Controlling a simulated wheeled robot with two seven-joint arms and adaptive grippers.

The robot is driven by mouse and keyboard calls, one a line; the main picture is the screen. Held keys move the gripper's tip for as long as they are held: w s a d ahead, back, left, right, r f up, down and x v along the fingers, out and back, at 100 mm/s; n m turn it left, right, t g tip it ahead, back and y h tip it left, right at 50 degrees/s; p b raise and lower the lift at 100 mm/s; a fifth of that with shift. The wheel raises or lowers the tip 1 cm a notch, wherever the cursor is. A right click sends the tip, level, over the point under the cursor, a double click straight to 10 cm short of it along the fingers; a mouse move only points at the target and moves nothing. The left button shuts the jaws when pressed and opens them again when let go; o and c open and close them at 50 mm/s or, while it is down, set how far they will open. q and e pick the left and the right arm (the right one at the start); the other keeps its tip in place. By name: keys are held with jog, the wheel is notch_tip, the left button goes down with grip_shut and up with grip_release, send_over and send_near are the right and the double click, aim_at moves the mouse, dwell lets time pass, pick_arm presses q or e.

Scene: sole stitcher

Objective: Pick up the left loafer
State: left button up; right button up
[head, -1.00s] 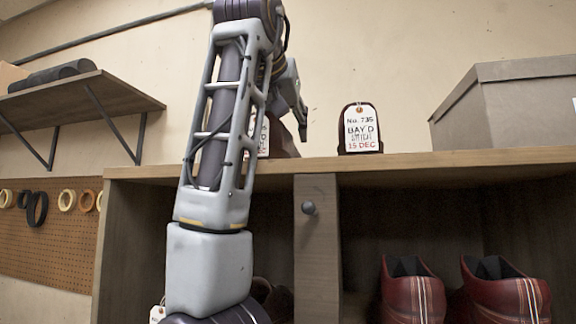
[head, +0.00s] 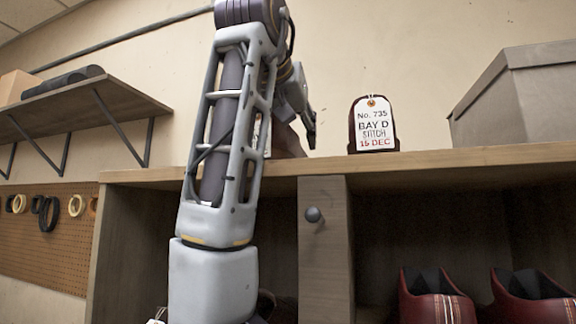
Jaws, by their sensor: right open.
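On top of the wooden shelf unit, a brown shoe-like thing (head: 288,141) stands largely hidden behind my right arm, with a white tag beside it. To its right stands a dark reddish-brown shoe seen end-on (head: 354,128), its tag reading No. 735, Bay D, Stitch, 15 Dec. In the lower right compartment are two red shoes with pale stripes, one at left (head: 416,309) and one at right (head: 519,311), cut off by the frame. I cannot tell which is the left loafer. My right gripper (head: 311,127) is open, partly hidden by its arm, close to the brown thing. My left gripper is out of view.
A grey box (head: 520,100) stands on top at right. A wall shelf (head: 75,112) and a pegboard with rings (head: 50,255) are at left.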

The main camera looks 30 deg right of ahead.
jog(key=shift+w+d, duration=0.1)
jog(key=shift+d, duration=0.05)
jog(key=c, duration=0.4)
grip_shut()
jog(key=shift+f, duration=0.1)
jog(key=shift+r, duration=0.2)
